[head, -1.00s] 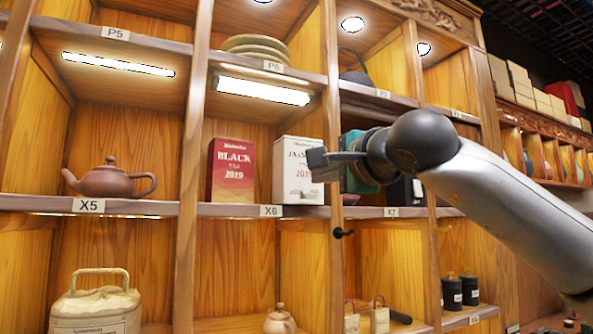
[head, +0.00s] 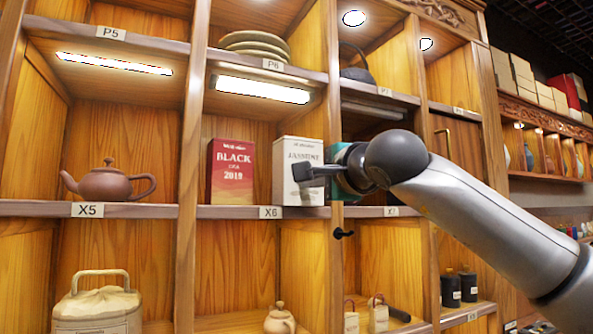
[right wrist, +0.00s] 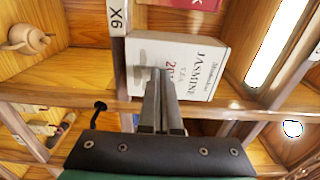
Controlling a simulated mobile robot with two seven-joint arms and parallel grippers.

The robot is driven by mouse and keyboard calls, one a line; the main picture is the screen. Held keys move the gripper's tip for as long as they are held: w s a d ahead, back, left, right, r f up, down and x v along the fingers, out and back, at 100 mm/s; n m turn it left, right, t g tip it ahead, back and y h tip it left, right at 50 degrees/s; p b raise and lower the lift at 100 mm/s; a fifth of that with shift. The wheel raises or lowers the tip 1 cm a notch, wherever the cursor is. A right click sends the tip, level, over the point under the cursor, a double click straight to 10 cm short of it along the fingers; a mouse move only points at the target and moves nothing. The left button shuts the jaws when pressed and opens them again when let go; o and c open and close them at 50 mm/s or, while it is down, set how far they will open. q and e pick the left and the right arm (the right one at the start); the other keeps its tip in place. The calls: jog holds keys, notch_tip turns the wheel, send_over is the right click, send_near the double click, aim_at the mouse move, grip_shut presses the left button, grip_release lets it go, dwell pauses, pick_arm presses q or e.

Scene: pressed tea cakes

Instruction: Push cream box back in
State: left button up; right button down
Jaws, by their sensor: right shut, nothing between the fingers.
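The cream box (head: 302,154), lettered JASMINE, stands upright on the X6 shelf, close to its front edge. It also shows large in the right wrist view (right wrist: 200,68), turned sideways. My right gripper (head: 298,172) is shut and empty, its fingertips in front of the box's front face. In the right wrist view the closed fingers (right wrist: 161,75) overlap the lower part of that face and hide some of the lettering. I cannot tell whether they touch it. My left gripper is not in view.
A red BLACK tea box (head: 232,172) stands left of the cream box with a gap between. A wooden post (head: 335,100) rises just right of it. A brown teapot (head: 108,184) sits on the X5 shelf. Plates (head: 255,45) are stacked above.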

jog(key=shift+p+x, duration=2.65)
jog(key=shift+x, duration=0.95)
jog(key=b+v, duration=0.3)
jog(key=b, duration=0.1)
jog(key=shift+s+f, duration=0.15)
jog(key=b+v, duration=0.8)
jog(key=v, duration=0.4)
jog(key=shift+s+d, duration=0.15)
jog(key=shift+s, duration=0.2)
